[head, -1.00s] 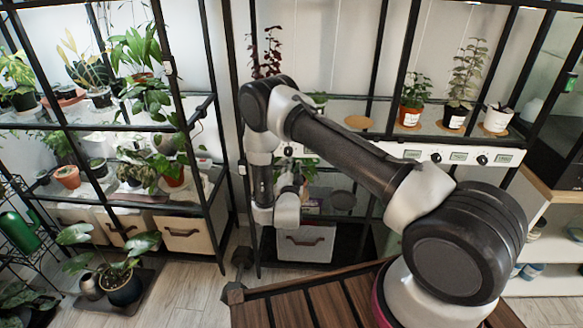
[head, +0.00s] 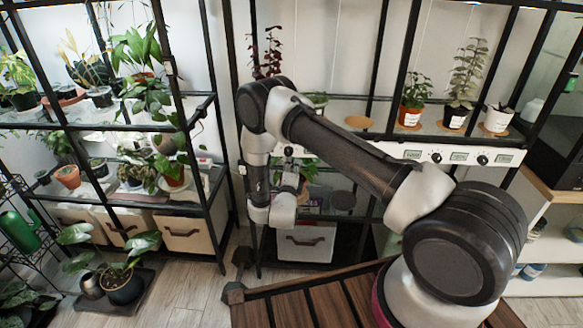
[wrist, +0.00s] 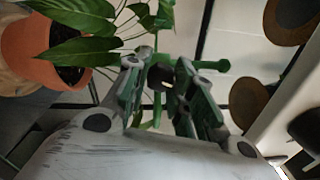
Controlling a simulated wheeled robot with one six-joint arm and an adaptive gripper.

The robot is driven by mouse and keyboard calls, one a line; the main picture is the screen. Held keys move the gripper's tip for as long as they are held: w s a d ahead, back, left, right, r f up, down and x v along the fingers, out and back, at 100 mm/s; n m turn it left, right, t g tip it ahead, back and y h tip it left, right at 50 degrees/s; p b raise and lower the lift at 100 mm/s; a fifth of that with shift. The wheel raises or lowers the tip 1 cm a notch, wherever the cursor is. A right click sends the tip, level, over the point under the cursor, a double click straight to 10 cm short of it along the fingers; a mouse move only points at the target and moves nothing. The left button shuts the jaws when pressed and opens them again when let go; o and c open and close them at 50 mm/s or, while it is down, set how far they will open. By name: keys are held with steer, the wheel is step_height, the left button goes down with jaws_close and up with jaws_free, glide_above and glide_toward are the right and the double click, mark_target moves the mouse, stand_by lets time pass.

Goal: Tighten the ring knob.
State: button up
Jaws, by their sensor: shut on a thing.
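In the wrist view my gripper (wrist: 165,76) is closed around a small dark knob (wrist: 164,80), with one finger on each side of it. Green rods or clamp parts (wrist: 208,65) show right behind the fingertips, beside the plant's stems. The fingers hide most of the knob and much of the ring, so how tight it is cannot be seen. In the head view my gripper (head: 290,182) is small, low in front of the middle rack, and partly covered by my own wrist.
A terracotta pot (wrist: 35,48) with broad green leaves (wrist: 75,52) stands close to my gripper. Round brown coasters (wrist: 247,100) lie on the shelf to the right. The middle rack has black posts (head: 237,110) and a white control panel (head: 435,155). A bin (head: 306,243) sits below.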

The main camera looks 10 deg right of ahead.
steer(key=shift+m+h, duration=0.3)
steer(key=shift+m, duration=3.5)
steer(key=o, duration=1)
steer(key=shift+o, duration=0.2)
steer(key=v, duration=1.2)
steer(key=shift+r, duration=0.25)
